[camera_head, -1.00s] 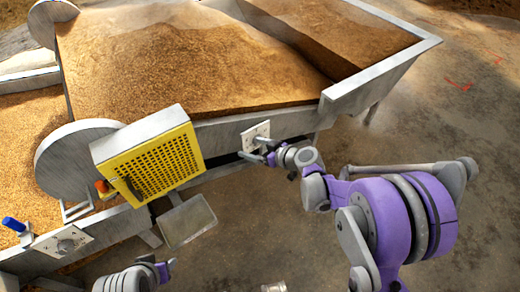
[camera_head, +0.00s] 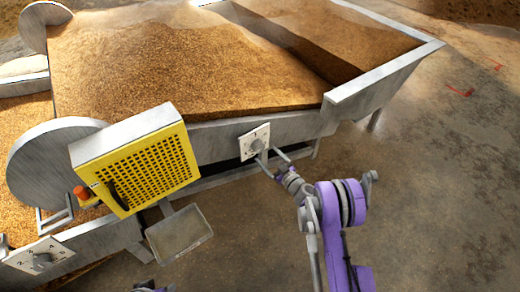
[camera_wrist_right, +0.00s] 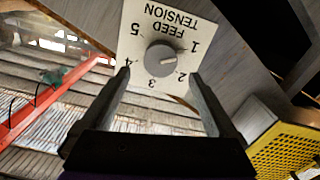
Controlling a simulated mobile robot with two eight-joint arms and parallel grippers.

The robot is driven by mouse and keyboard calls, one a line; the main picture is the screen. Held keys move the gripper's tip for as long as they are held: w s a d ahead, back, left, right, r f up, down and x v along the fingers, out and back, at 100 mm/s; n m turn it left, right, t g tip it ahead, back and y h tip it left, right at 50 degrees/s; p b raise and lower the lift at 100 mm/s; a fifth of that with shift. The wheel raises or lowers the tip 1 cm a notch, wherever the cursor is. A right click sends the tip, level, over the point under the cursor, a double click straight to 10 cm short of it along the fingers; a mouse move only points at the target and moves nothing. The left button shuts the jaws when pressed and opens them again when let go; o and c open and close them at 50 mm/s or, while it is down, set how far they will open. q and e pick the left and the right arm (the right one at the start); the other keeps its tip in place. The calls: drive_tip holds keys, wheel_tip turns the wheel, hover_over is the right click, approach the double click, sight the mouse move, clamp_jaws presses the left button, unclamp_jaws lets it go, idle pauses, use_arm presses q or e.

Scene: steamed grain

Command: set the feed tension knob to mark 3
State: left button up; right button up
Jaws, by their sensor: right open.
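The feed tension knob (camera_wrist_right: 163,54) is a round grey dial on a white plate (camera_wrist_right: 135,35) marked 1 to 5, which appears upside down in the right wrist view. Its light pointer line faces right, seemingly between marks 1 and 2. In the head view the knob (camera_head: 257,144) is on the side of the grain hopper. My right gripper (camera_wrist_right: 160,73) is open and empty, its fingertips on either side just short of the knob. In the head view the right gripper (camera_head: 272,163) is below the plate. Only a sliver of my left gripper (camera_head: 152,286) shows at the bottom edge.
A yellow perforated guard box (camera_head: 150,170) sticks out left of the knob, with a grey tray (camera_head: 180,233) below. A second dial plate (camera_head: 40,258) is at lower left. The grain hopper rim (camera_head: 385,68) is above. Open floor (camera_head: 430,200) lies to the right.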

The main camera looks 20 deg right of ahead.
sight(260, 148)
drive_tip(key=x, duration=0.6)
drive_tip(key=shift+b, duration=0.3)
drive_tip(key=c, duration=1.4)
drive_tip(key=shift+o, duration=0.2)
